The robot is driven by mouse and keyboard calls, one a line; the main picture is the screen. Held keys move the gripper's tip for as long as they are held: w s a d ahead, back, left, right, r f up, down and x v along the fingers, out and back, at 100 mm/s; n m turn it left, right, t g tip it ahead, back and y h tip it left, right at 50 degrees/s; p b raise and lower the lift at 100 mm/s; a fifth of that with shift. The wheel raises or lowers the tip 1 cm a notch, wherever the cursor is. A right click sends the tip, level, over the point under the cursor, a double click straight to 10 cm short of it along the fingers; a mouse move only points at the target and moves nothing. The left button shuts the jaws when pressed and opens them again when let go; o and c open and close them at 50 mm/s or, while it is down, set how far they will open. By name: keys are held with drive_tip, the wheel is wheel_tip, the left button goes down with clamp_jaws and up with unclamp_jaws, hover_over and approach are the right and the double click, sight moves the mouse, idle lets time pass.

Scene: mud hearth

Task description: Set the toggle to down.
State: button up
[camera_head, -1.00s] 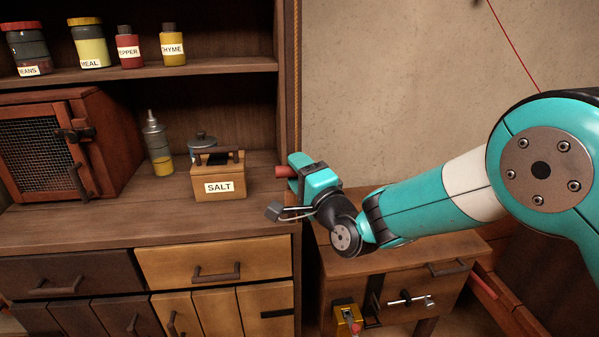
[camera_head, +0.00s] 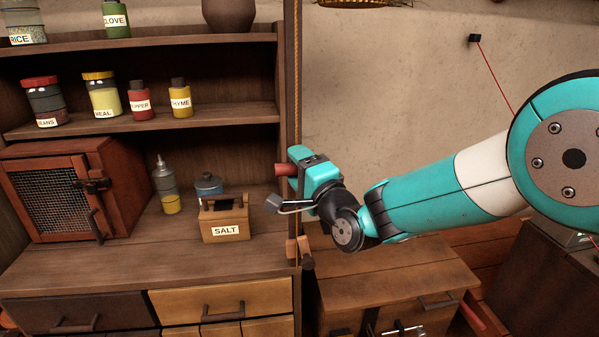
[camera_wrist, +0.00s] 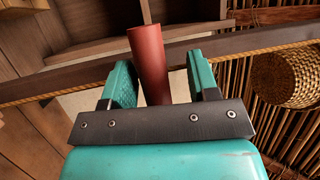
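My gripper (camera_head: 300,170) is in the head view at the end of the teal arm, beside the cabinet's right upright. A red cylinder (camera_head: 285,170) sticks out from it to the left. I see no toggle that I can name for sure.
A wooden salt box (camera_head: 225,220) and a glass bottle (camera_head: 166,190) stand on the cabinet counter (camera_head: 150,260). A mesh-door box (camera_head: 60,190) is at left. The low wooden chest (camera_head: 390,280) is below the arm. A small wooden bracket (camera_head: 300,250) sits by the upright.

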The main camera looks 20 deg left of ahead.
wheel_tip(320, 180, up, 15)
drive_tip(key=p, duration=1.2)
drive_tip(key=shift+r, duration=0.1)
drive_tip(key=shift+s, duration=0.1)
drive_tip(key=b+v, duration=1.7)
drive_tip(key=v, duration=0.3)
idle(0.5)
